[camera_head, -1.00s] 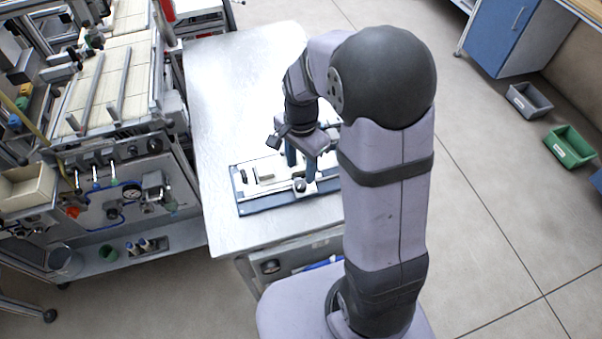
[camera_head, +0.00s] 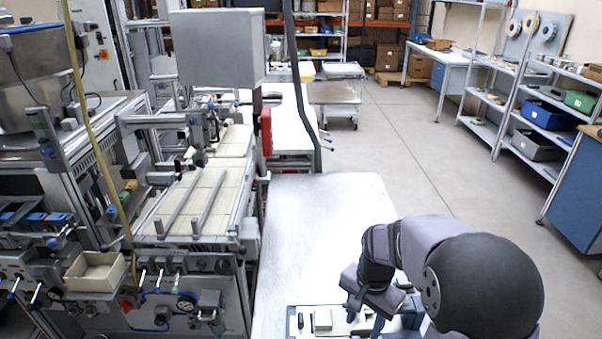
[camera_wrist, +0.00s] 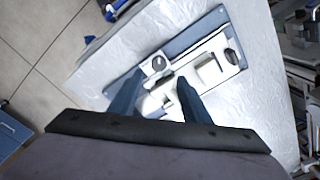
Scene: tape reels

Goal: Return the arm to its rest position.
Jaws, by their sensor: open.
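My gripper is above a blue-edged fixture plate on the metal table. In the wrist view its two blue fingers (camera_wrist: 158,98) are spread apart with nothing held between them, and the fixture plate (camera_wrist: 211,22) with white and dark parts lies beyond the fingertips. In the head view the plate's left part (camera_head: 293,321) shows at the bottom edge, with a pale block (camera_head: 322,319) on it. My arm hides the plate's right part, and the fingertips are mostly cut off by the frame's bottom edge.
The metal table (camera_head: 318,215) is bare behind the plate. A machine with a slatted conveyor bed (camera_head: 205,200) and a cream bin (camera_head: 96,272) stands close on the left. Shelves with blue bins (camera_head: 548,115) stand at the right. Open floor (camera_head: 400,150) lies between.

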